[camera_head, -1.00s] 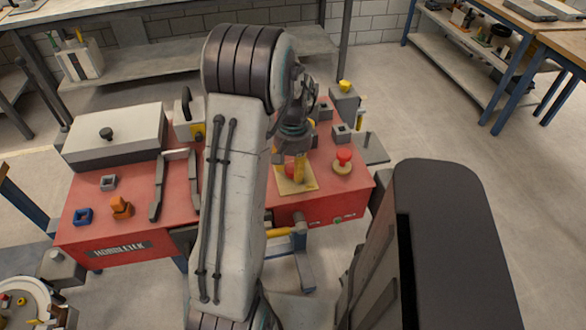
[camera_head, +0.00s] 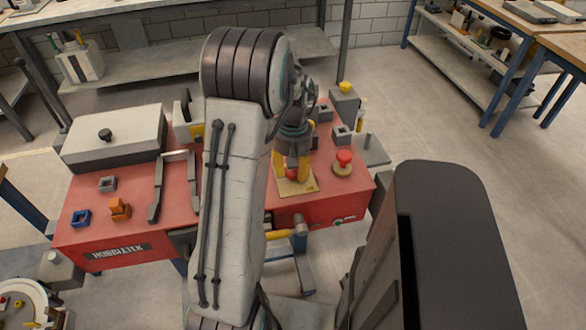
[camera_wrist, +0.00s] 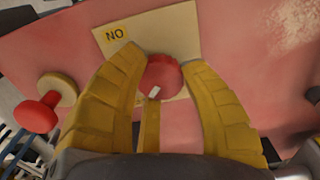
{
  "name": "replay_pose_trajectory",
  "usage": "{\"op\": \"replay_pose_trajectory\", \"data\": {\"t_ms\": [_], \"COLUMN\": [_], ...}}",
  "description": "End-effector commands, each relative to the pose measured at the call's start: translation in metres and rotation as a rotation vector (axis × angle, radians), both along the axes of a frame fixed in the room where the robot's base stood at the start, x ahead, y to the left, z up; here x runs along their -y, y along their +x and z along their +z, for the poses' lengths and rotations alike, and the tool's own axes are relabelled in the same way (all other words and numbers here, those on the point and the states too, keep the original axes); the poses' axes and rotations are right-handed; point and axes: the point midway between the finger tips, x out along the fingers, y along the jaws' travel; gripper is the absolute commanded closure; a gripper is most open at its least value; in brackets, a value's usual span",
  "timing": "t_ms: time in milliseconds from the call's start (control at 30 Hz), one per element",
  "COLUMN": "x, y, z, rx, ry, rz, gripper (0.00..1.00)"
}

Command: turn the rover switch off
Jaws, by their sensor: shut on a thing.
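The rover switch is a round red knob (camera_wrist: 164,76) with a small white mark. It sits on a pale yellow plate (camera_wrist: 170,32) whose label reads "NO" as seen in the wrist view. My gripper (camera_wrist: 158,68) has its yellow fingers around the knob, shut on it, and they hide part of its sides. In the head view my gripper (camera_head: 292,170) points down over the plate (camera_head: 299,190) on the red table (camera_head: 225,218), and a bit of the red knob (camera_head: 292,174) shows between the fingers.
A red mushroom button (camera_head: 344,156) stands close to the right of the plate; it also shows in the wrist view (camera_wrist: 36,114). A lidded grey box (camera_head: 115,138) is at the left.

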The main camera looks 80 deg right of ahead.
Motion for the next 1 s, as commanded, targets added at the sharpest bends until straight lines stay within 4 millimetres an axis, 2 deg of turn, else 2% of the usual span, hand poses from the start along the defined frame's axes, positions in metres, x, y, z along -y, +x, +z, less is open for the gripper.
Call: {"op": "replay_pose_trajectory", "data": {"t_ms": [200,233,500,833,1000], "x": [-0.003,-0.003,-0.001,0.000,0.001], "y": [0.000,0.000,0.000,0.000,0.000], "z": [-0.003,-0.003,-0.001,0.003,0.021], "rx": [0.001,0.001,0.000,0.000,-0.001], "ry": [0.010,0.010,0.004,0.000,-0.004], "rz": [0.001,0.001,0.000,-0.001,-0.001], "gripper": [0.93,0.57,0.33,0.33,0.33]}}
